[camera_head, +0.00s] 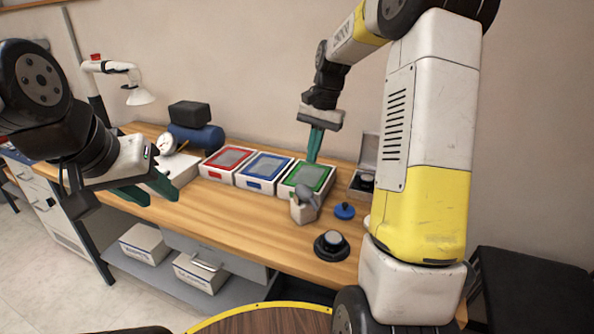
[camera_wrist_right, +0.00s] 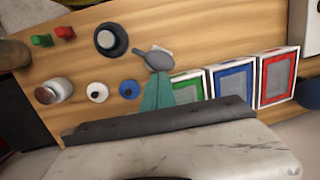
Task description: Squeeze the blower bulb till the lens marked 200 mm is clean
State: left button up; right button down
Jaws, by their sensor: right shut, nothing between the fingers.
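A grey blower bulb (camera_head: 307,192) rests on a small pale block in front of the green-framed tray; the bulb also shows in the right wrist view (camera_wrist_right: 158,60). A round black mount with a pale disc (camera_head: 331,243) stands near the table's front edge, and also shows in the right wrist view (camera_wrist_right: 112,40). No 200 mm marking is legible, so I cannot tell which piece is that lens. My right gripper (camera_head: 312,160) is shut and empty, pointing down above the green-framed tray, behind the bulb. My left gripper (camera_head: 150,194) is open and empty above the table's left part.
Red (camera_head: 228,158), blue (camera_head: 263,170) and green-framed trays (camera_head: 322,178) stand in a row. A blue knobbed disc (camera_head: 344,211) lies right of the bulb. The right wrist view shows a jar (camera_wrist_right: 55,91) and a pale disc (camera_wrist_right: 97,91). The front-left tabletop is clear.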

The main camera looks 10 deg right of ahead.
aim_at(307, 187)
jog(key=f, duration=0.2)
jog(key=a+f, duration=0.1)
jog(key=f, duration=0.4)
jog(key=shift+s+a+f, duration=0.2)
jog(key=shift+f, duration=0.05)
jog(key=shift+f, duration=0.1)
jog(key=shift+f, duration=0.85)
notch_tip(307, 187, up, 14)
jog(key=d, duration=0.2)
jog(key=shift+w+d, duration=0.35)
